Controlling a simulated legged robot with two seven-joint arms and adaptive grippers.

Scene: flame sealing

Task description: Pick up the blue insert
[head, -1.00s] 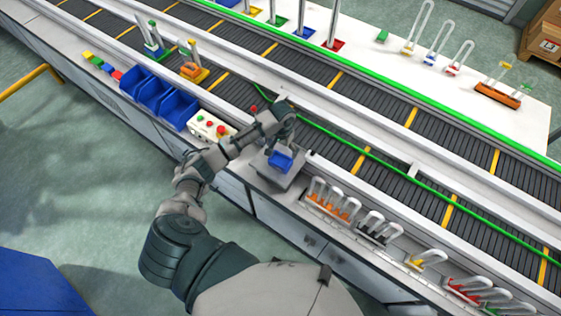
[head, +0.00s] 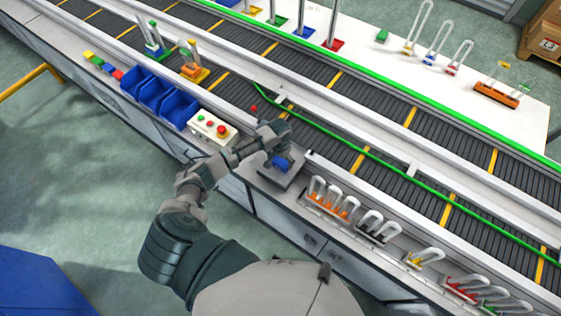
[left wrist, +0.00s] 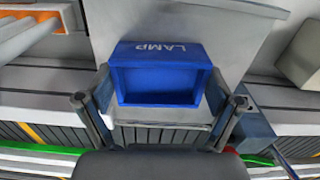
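The blue insert (head: 281,162) sits on a grey plate (head: 268,174) beside the conveyor in the head view. In the left wrist view the blue insert (left wrist: 158,75) is a blue box lettered LAMP, upside down in the picture. My left gripper (head: 275,146) is right at the insert in the head view and hides part of it. In the left wrist view my left gripper (left wrist: 160,98) is open, one finger on each side of the insert. Whether the pads touch its sides cannot be told. My right gripper is not in view.
A control box (head: 212,129) with red and green buttons stands left of the plate. Blue bins (head: 174,107) stand beyond it. The conveyor (head: 330,142) runs behind, with a green rail.

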